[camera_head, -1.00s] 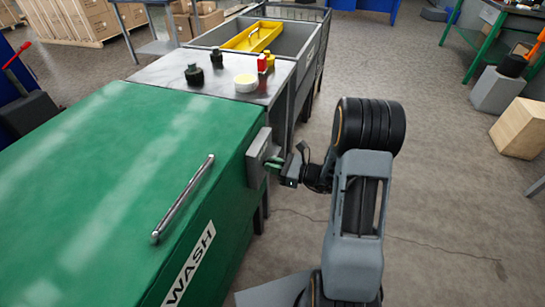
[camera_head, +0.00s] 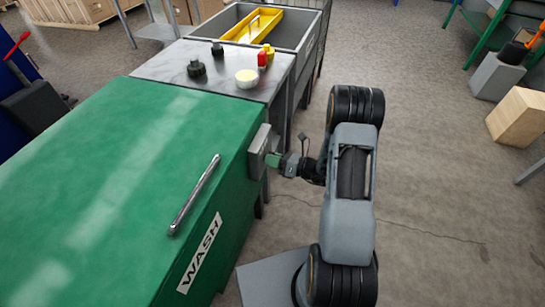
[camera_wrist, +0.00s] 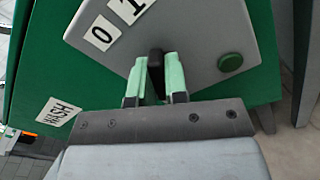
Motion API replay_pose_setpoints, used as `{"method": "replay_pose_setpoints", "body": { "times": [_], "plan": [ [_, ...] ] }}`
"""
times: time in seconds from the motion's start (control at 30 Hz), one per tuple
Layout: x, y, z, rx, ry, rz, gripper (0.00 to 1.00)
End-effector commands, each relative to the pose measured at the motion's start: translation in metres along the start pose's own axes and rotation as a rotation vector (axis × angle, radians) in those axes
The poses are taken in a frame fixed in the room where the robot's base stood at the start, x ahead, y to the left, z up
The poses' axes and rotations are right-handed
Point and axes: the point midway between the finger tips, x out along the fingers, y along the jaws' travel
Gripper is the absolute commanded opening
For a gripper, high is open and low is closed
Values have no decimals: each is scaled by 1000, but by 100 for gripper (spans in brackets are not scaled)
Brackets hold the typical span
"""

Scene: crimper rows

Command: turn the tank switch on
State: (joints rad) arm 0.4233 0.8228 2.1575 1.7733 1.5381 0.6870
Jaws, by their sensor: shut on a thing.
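The green wash tank (camera_head: 100,170) fills the left of the head view, with a chrome handle on its lid and a WASH label. A grey switch box (camera_head: 259,152) is fixed to its side. In the wrist view the box's plate (camera_wrist: 190,30) carries labels 0 and 1 and a round green button (camera_wrist: 230,62). A black switch knob (camera_wrist: 155,62) stands between my gripper's pale green fingers. My gripper (camera_head: 274,160) reaches the box from the right and is shut on the knob. Its fingers also show in the wrist view (camera_wrist: 157,80). The fingers hide part of the knob.
A grey table (camera_head: 222,68) beyond the tank bears dark bottles, a pale round tub, and small red and yellow containers. A grey bin (camera_head: 302,45) with a yellow tray stands behind it. The floor right of my arm is clear up to a wooden block (camera_head: 520,115).

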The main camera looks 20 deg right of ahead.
Motion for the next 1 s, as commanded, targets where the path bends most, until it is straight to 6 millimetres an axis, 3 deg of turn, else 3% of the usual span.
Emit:
{"method": "replay_pose_setpoints", "body": {
  "times": [0.43, 0.47, 0.7, 1.0],
  "plan": [
    [0, 0, -1, 14, 1, 0, 0],
    [0, 0, -1, 14, 1, 0, 15],
    [0, 0, 0, 11, 1, 0, 38],
    [-2, 0, 0, 10, 0, 0, 39]
  ]
}}
